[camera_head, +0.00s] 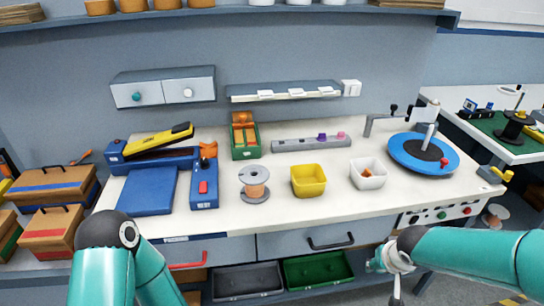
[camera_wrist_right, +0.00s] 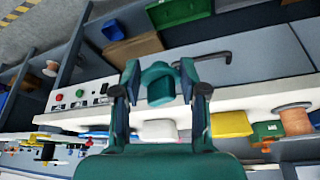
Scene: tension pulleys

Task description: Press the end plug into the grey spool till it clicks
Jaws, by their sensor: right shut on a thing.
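The grey spool (camera_head: 254,183), with copper-coloured winding between its flanges, stands upright on the white bench; it also shows at the right of the right wrist view (camera_wrist_right: 294,119). My right gripper (camera_head: 382,262) is in front of the bench's front edge, low and well to the right of the spool. It is shut on a teal, round, stubby piece, which looks like the end plug (camera_wrist_right: 160,86), held between both fingertips in the right wrist view. The plug and spool are far apart. My left arm shows at the lower left, but its gripper is not in view.
A yellow bin (camera_head: 308,180) and a white bin (camera_head: 368,173) stand right of the spool. A blue block with a red part (camera_head: 204,187) is to its left. A blue turntable (camera_head: 424,153) is farther right.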

